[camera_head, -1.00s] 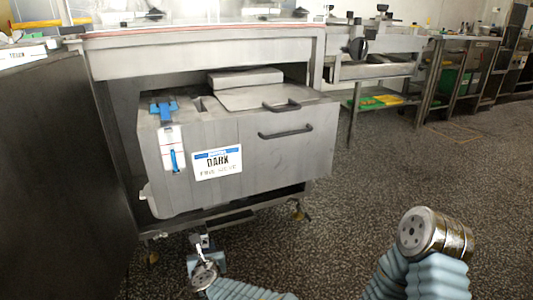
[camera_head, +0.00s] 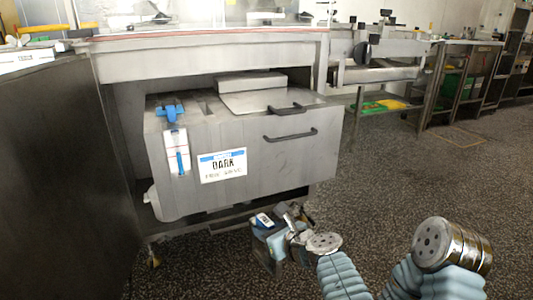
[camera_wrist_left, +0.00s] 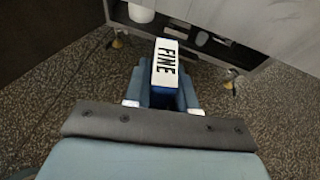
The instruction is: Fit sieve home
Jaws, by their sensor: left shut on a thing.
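My left gripper (camera_head: 263,222) is shut on a blue block with a white label, which I take to be the sieve's handle (camera_wrist_left: 164,64). The label reads FINE in the left wrist view. Any mesh below the handle is hidden. The gripper is low, in front of the lower edge of a grey metal tank (camera_head: 260,165). The tank carries a card (camera_head: 222,165) reading DARK, with a smaller line that seems to say fine sieve. A narrow dark slot (camera_head: 212,104) shows on the tank's top. My right gripper is not in view.
The tank sits under a steel frame (camera_head: 200,52). A blue clip (camera_head: 170,110) with a white strip is at its left, and black handles (camera_head: 290,136) are on its front and lid. A dark cabinet (camera_head: 65,170) closes the left side. The speckled floor (camera_head: 420,180) at right is clear.

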